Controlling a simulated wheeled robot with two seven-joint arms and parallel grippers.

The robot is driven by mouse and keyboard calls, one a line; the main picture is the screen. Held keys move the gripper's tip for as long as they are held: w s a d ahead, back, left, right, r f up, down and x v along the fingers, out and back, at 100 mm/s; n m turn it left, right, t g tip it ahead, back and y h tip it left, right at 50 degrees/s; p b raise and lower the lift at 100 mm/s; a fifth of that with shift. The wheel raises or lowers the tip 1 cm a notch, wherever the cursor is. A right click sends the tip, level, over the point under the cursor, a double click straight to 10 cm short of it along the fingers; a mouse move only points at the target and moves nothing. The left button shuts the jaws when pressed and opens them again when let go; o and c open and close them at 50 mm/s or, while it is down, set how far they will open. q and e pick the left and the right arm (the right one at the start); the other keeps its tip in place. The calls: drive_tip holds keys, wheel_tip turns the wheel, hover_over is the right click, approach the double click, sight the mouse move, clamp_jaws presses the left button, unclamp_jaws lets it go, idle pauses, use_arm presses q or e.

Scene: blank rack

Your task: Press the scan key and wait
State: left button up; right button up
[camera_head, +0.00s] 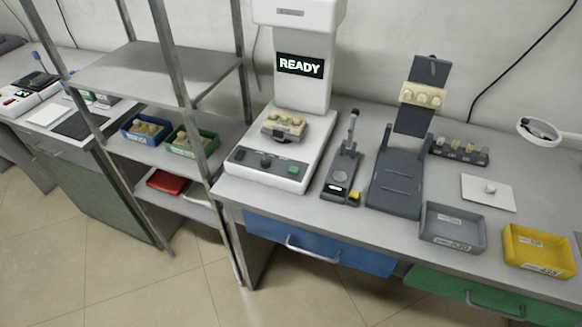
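A white scanner (299,90) stands on the bench, its dark display (300,66) reading READY in white letters. A beige dental-like model (284,122) rests on its small platform. The dark front panel (268,167) carries a green key (293,169) at its right and a dark round knob (266,161) in the middle. Any lettering on the keys is too small to read, so I cannot tell for certain which is the scan key. Neither of my grippers shows in this view, and nothing touches the panel.
A metal shelf rack (160,75) stands left of the scanner, holding a blue bin (143,140) and a green bin (207,142). Right of the scanner are a small lever device (340,185), a dark stand (397,180), a grey tray (452,244) and a yellow tray (537,264).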

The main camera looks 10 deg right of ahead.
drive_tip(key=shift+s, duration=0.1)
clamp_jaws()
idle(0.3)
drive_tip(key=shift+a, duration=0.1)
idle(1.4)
